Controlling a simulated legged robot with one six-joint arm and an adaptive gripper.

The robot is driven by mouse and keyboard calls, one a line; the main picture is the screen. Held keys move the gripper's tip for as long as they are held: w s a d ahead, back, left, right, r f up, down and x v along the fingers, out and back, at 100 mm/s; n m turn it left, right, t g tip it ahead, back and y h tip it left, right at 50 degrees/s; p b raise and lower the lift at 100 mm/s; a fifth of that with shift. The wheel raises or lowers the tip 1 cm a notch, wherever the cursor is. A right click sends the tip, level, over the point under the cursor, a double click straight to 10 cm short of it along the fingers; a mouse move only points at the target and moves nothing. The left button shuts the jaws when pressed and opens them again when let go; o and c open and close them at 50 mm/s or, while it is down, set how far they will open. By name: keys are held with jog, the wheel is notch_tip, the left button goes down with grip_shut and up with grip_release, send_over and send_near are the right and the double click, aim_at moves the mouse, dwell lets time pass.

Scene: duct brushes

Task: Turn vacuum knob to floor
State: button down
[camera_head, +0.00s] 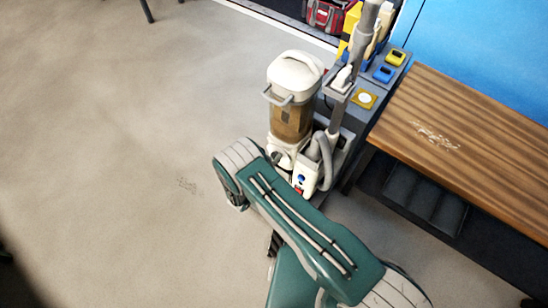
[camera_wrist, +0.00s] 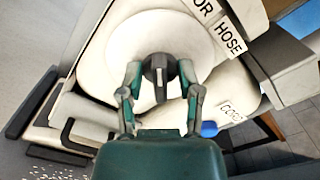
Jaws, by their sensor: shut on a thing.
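The vacuum (camera_head: 294,78) is a white upright machine with a brown see-through bin, standing on the floor beside a grey cart. Its dark round knob (camera_wrist: 158,66) with a pale pointer mark sits on a white disc in the wrist view. The mark points toward the bottom of that picture. My gripper (camera_wrist: 161,71) is shut on the knob, one finger on each side. A label ending in "OR" (camera_wrist: 204,8) is cut off by the top edge, and a "HOSE" label (camera_wrist: 230,38) lies right of it.
A blue button (camera_wrist: 209,129) and a small label (camera_wrist: 230,110), hard to read, lie at the knob's lower right. A grey hose (camera_head: 325,160) runs along the vacuum's right side. A wooden bench (camera_head: 460,130) stands at right.

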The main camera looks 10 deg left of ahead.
jog(key=shift+w+a, duration=0.1)
jog(key=shift+a, duration=0.15)
jog(key=c, duration=0.7)
grip_release()
jog(key=shift+d, duration=0.15)
jog(key=v, duration=1.2)
jog(key=shift+f, duration=0.1)
